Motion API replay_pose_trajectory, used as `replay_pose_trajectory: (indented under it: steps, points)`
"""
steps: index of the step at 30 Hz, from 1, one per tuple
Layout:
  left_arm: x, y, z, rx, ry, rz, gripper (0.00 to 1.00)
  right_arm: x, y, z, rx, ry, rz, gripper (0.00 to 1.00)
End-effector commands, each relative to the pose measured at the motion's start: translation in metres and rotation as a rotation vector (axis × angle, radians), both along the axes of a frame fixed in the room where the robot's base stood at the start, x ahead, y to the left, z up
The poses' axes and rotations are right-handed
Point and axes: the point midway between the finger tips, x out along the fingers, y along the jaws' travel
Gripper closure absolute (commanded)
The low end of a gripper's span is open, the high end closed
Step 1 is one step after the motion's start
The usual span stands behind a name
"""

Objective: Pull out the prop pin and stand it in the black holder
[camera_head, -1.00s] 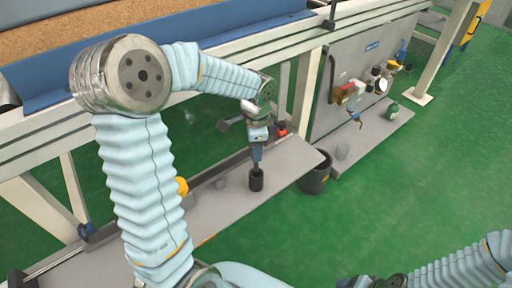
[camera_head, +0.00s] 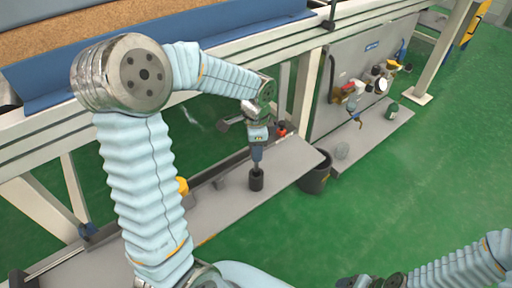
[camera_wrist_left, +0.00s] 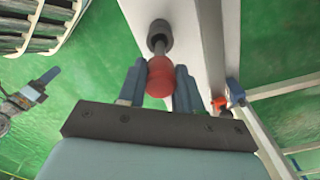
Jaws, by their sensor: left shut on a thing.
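The black holder (camera_head: 257,182) stands upright on the grey shelf, and its dark round body also shows in the wrist view (camera_wrist_left: 152,28). My left gripper (camera_head: 257,158) points down just above it. In the wrist view the fingers (camera_wrist_left: 160,88) are closed around the red ball knob (camera_wrist_left: 160,72) of the prop pin. The pin's grey shaft (camera_wrist_left: 159,45) runs from the knob to the holder's mouth. How deep its tip sits is hidden. My right gripper (camera_head: 372,282) shows only in part at the bottom edge, and its jaws cannot be made out.
The grey shelf (camera_head: 220,205) runs beneath the white frame (camera_head: 300,95), which carries a blue-edged bed. A dark bucket (camera_head: 316,178) stands at the shelf's right end. A grey panel (camera_head: 365,70) with valves and a gauge is behind it. Green floor is open at right.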

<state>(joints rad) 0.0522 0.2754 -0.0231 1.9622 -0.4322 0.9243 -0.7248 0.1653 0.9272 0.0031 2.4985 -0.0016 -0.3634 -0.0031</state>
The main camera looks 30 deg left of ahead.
Motion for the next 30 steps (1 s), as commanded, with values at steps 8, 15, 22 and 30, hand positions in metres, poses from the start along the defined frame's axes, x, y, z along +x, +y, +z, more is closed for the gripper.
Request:
replay_pose_trajectory:
  steps: [8, 15, 22, 30]
  points:
    - [0.000, 0.000, -0.001, 0.000, 0.000, 0.000, 1.00, 0.000, 0.000, 0.000, 0.000, 0.000, 0.000, 0.30]
    - [0.000, 0.000, -0.006, 0.000, 0.000, 0.000, 1.00, 0.000, 0.000, -0.004, 0.000, 0.000, 0.000, 0.30]
    - [0.000, 0.000, -0.012, 0.000, 0.000, 0.000, 1.00, 0.000, 0.000, -0.008, 0.000, 0.000, 0.000, 0.30]
    - [0.000, 0.000, -0.019, 0.000, 0.000, 0.000, 1.00, 0.000, 0.000, -0.013, 0.000, 0.000, 0.000, 0.30]
